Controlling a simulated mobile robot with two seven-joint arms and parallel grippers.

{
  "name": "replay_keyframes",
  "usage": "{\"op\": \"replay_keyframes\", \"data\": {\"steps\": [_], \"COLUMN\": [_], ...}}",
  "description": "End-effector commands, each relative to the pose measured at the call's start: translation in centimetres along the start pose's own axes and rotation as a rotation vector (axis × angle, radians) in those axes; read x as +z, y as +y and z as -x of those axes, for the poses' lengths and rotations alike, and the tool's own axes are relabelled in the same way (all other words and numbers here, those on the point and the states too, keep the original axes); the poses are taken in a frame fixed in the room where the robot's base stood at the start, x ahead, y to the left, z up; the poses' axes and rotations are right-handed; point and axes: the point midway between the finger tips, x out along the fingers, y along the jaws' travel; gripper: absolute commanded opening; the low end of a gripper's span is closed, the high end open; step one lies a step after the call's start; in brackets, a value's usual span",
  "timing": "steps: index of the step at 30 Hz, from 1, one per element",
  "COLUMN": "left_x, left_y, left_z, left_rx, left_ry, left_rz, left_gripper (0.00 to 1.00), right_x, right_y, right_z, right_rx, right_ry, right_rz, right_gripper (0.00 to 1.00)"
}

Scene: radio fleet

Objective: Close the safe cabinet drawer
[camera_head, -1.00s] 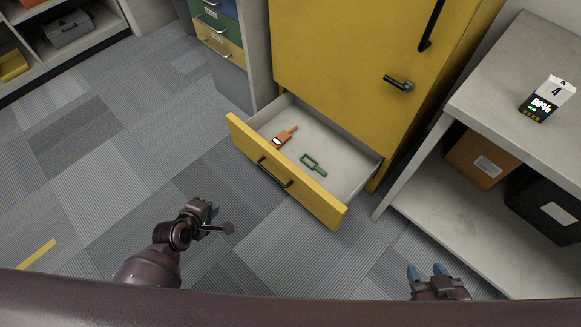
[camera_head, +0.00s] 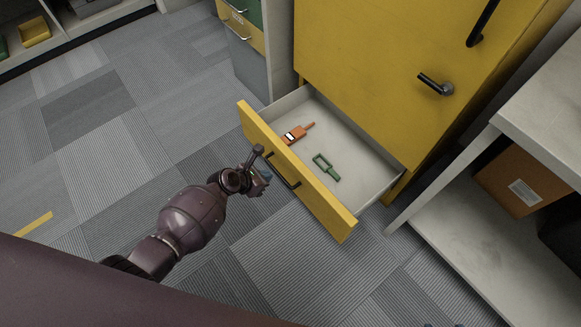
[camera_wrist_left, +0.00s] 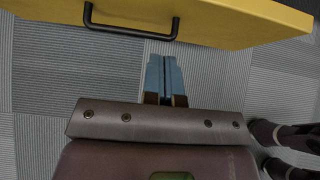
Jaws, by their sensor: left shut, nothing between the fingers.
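The yellow-fronted drawer (camera_head: 335,219) of the yellow safe cabinet (camera_head: 365,70) stands pulled out near the floor. Its black bar handle (camera_head: 284,172) is on the front panel. An orange handheld radio (camera_head: 296,134) and a green object with a loop-shaped end (camera_head: 325,166) lie inside. My left gripper (camera_head: 266,179) is close in front of the drawer front, near the handle. In the left wrist view its blue fingers (camera_wrist_left: 164,62) are shut together and empty, pointing at the panel just below the handle (camera_wrist_left: 131,32). Contact cannot be made out. Only a trace of my right gripper shows at the bottom edge.
A grey shelf unit (camera_head: 470,240) with an orange box (camera_head: 525,180) stands to the right, close to the drawer. A cabinet with coloured drawers (camera_head: 242,32) stands left of the safe.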

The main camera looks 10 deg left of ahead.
Motion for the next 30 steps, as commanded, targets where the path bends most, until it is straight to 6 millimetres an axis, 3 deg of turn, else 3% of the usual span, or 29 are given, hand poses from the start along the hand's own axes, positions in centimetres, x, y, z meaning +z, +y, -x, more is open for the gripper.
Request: {"op": "replay_keyframes", "data": {"steps": [1,14,20,30], "left_x": [-1.1,-1.1,1.5,2.5], "left_y": [-0.4,-0.4,-0.2,-0.1], "left_z": [-1.3,-7.9,-9.4,-10.2], "left_rx": [-0.007,-0.007,-0.003,-0.001], "left_ry": [0.011,0.010,0.003,0.002], "left_rz": [0.004,0.003,-0.001,-0.001], "left_gripper": [0.00,0.00,0.00,0.00], "right_x": [0.7,-0.6,-0.7,-0.7], "right_y": [-0.2,-0.7,-0.5,-0.4], "right_z": [-0.2,-1.4,-1.3,-1.3], "right_rx": [-0.005,-0.014,-0.008,-0.004], "right_ry": [-0.011,0.072,0.094,0.109], "right_rz": [0.010,0.063,0.048,0.040], "right_gripper": [0.48,0.48,0.48,0.48]}}
